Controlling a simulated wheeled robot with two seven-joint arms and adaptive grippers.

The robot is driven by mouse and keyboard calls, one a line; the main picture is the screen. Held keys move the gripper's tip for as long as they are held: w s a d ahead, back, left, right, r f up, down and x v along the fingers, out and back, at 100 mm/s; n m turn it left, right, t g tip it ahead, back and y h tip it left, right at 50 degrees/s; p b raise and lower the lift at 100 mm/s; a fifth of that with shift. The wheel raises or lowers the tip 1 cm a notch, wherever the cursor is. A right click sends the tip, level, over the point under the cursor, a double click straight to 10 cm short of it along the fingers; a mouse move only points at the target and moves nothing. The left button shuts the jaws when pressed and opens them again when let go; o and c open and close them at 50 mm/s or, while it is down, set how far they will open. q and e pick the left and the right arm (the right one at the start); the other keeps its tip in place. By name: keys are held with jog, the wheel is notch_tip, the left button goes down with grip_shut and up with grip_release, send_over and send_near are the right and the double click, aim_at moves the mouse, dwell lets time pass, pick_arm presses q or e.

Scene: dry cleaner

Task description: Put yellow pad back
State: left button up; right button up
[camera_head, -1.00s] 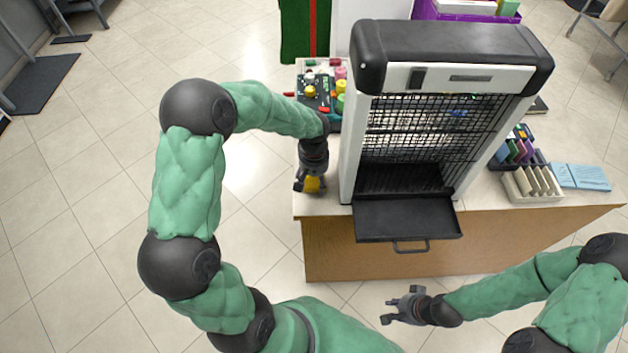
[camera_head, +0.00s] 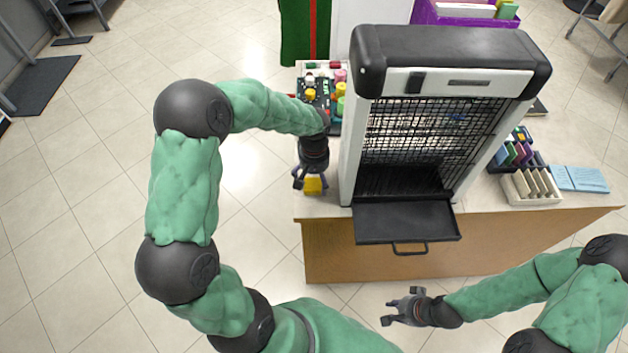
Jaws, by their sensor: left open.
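A yellow block (camera_head: 313,185), which looks like the yellow pad, is at the left front edge of the counter. My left gripper (camera_head: 311,179) points down over it, with its open fingers around or beside the block. I cannot tell whether they touch it. The gripper body hides the block's far side. My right gripper (camera_head: 402,307) hangs in front of the counter, over the floor, with its fingers apart and nothing between them.
A black and white machine with a wire grille (camera_head: 430,130) and a lowered black tray (camera_head: 406,222) stands right of my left gripper. Behind the gripper is a dark rack of coloured spools (camera_head: 340,88). Holders with coloured pads (camera_head: 514,150) and beige cards (camera_head: 530,186) sit at right.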

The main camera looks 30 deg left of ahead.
aim_at(314, 184)
pick_arm(q)
notch_tip(314, 184, up, 10)
jog(key=p, duration=0.2)
jog(key=shift+f, duration=0.1)
dwell(1.3)
